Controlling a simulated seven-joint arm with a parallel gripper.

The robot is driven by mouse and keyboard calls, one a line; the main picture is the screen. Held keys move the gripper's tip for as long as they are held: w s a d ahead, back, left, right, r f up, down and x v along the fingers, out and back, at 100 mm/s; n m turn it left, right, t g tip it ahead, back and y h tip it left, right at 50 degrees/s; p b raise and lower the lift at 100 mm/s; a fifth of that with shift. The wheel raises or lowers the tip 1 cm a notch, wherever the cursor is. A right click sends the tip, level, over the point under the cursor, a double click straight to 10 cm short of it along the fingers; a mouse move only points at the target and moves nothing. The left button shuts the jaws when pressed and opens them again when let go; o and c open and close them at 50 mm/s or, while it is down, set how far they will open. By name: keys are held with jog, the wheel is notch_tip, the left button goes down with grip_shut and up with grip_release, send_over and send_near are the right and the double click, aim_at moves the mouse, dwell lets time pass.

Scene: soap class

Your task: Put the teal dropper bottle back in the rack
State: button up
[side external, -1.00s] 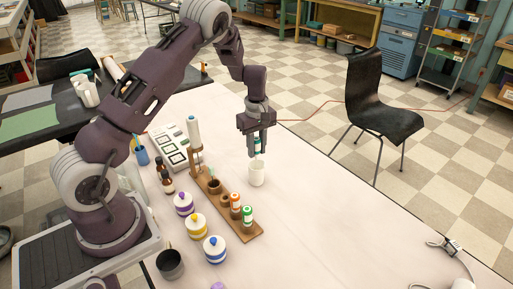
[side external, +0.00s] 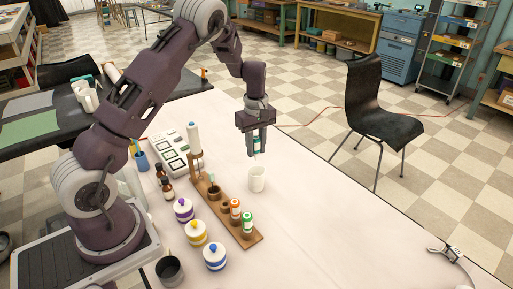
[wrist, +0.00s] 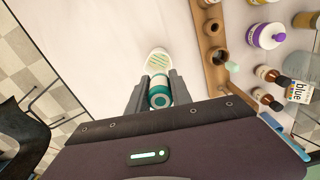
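My gripper (side external: 256,150) is shut on the teal dropper bottle (side external: 257,144), with a pale tip showing below the fingers. It holds the bottle just above a white cup (side external: 257,180), apart from it. In the wrist view the teal and white bottle (wrist: 159,92) sits between the two fingers, with the cup (wrist: 158,60) beyond it. The wooden rack (side external: 253,238) stands left of the cup. It holds a bottle with an orange band (side external: 235,212) and one with a green band (side external: 247,224) at its near end. Dark open holes show in its middle.
Jars with purple (side external: 183,209), yellow (side external: 196,232) and blue (side external: 215,256) bands stand left of the rack, with brown bottles (side external: 167,188) behind.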

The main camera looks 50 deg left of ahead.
jog(key=s+d+f, duration=0.1)
jog(key=s+f, duration=0.2)
jog(key=s, duration=0.4)
jog(key=s+d+f, duration=0.1)
jog(key=s+f, duration=0.2)
jog(key=s, duration=0.3)
jog(key=shift+s+d+f, duration=0.15)
jog(key=shift+s+d, duration=0.2)
jog(key=shift+s, duration=0.05)
jog(key=shift+f, duration=2.3)
jog(key=o, duration=1.1)
jog(key=shift+c, duration=0.2)
notch_tip(320, 180, up, 8)
